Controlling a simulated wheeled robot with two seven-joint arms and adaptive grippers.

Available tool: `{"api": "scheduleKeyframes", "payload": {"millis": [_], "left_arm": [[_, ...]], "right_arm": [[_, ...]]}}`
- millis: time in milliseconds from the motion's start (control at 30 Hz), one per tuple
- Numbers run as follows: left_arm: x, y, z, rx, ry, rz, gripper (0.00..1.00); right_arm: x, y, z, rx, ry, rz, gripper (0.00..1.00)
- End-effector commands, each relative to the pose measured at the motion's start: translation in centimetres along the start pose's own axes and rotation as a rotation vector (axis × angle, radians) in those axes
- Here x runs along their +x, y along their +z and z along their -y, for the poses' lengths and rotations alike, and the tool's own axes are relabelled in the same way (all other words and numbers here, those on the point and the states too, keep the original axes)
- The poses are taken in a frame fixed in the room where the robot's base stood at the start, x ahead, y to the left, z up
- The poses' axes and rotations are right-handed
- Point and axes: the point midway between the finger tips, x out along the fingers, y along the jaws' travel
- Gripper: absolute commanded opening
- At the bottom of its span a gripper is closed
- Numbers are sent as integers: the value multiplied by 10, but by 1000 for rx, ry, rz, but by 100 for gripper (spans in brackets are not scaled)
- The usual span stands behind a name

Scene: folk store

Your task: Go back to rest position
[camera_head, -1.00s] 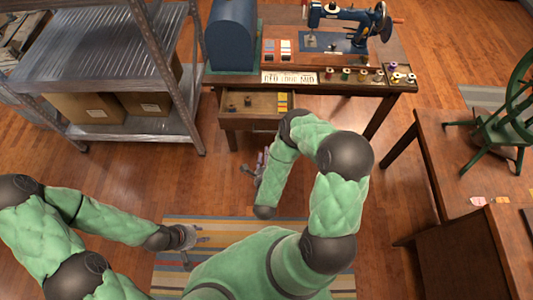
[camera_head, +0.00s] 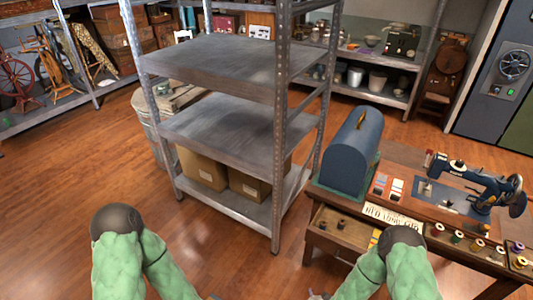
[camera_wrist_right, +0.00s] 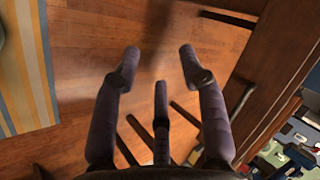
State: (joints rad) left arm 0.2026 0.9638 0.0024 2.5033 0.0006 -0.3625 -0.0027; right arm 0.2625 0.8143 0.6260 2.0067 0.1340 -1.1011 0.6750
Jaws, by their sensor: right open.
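My right gripper (camera_wrist_right: 159,66) is open and empty in the right wrist view. Its purple fingers are spread over bare wooden floor. In the head view my right arm (camera_head: 390,270) is bent in front of the sewing table, and its gripper is mostly cut off by the bottom edge. My left arm (camera_head: 130,258) is bent at the bottom left of the head view. Only a sliver at the bottom edge may be its gripper, so its jaws cannot be made out.
The sewing table (camera_head: 408,160) with an open drawer (camera_head: 345,231) stands close by my right arm. A metal shelf (camera_head: 225,125) with cardboard boxes (camera_head: 203,170) stands ahead. Floor (camera_head: 60,200) is clear at left. A striped rug (camera_wrist_right: 25,65) shows in the wrist view.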

Motion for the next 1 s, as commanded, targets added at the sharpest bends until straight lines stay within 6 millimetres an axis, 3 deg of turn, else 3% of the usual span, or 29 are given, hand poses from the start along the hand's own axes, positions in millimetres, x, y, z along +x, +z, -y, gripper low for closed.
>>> {"api": "scheduleKeyframes", "payload": {"millis": [200, 400, 600, 1000], "left_arm": [[0, 0, 0, 0, 0, 0, 40], [0, 0, 0, 0, 0, 0, 40], [0, 0, 0, 0, 0, 0, 40], [0, 0, 0, 0, 0, 0, 40]], "right_arm": [[-41, 58, -20, -403, 123, 371, 42], [-92, 92, -43, -687, 149, 653, 42], [-116, 102, -53, -799, 145, 770, 42], [-117, 103, -54, -804, 145, 776, 42]]}}
